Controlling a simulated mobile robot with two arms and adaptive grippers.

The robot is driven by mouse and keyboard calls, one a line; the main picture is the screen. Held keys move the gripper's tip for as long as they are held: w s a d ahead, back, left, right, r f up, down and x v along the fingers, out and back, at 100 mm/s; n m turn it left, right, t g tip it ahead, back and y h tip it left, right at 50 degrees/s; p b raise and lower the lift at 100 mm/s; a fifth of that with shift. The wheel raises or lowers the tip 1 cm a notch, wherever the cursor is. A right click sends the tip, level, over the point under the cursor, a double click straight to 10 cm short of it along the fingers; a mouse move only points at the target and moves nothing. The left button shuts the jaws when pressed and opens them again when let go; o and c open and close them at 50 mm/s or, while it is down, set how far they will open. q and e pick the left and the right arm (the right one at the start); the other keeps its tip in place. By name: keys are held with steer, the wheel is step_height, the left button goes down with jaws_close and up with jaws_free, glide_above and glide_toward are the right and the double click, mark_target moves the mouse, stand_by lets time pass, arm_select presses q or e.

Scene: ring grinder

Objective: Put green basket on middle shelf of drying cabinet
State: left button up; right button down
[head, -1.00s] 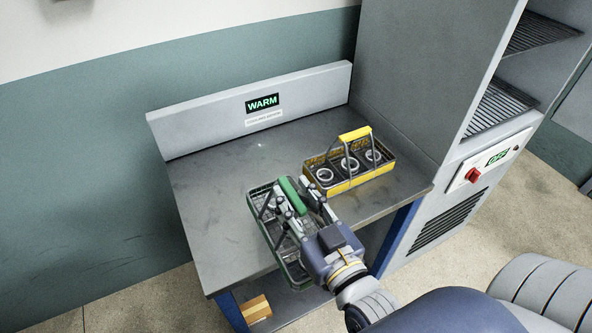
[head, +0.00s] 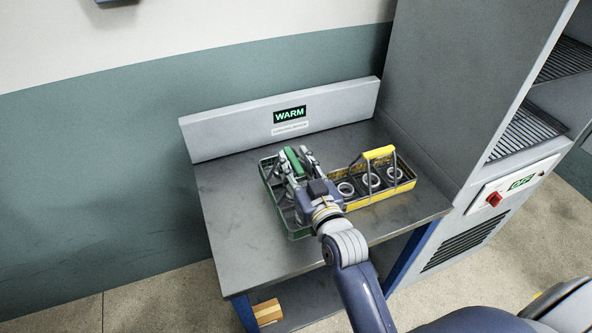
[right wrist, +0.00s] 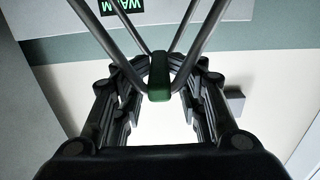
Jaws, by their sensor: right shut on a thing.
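The green basket (head: 269,184) is over the left part of the metal table, close beside the yellow basket in the head view. My right gripper (head: 295,158) is shut on its green handle. The handle (right wrist: 160,78) also shows between the fingers in the right wrist view. The gripper and wrist hide much of the basket, and I cannot tell clearly how far its base is above the table. The drying cabinet (head: 450,70) stands at the right. Two wire shelves show in it, a lower one (head: 525,132) and a higher one (head: 566,58). My left gripper is not in view.
The yellow basket (head: 410,183) with several rings stands on the table (head: 235,240), between the green basket and the cabinet. A panel with a red knob (head: 494,199) is below the cabinet opening. A WARM sign (head: 290,114) is on the backboard. The table's front left is clear.

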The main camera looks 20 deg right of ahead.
steer(key=shift+f+p, duration=0.35)
steer(key=shift+f, duration=1.35)
steer(key=c, duration=1.2)
jaws_free()
steer(key=shift+f, duration=0.15)
steer(key=shift+c, duration=0.2)
steer(key=shift+o, duration=1.3)
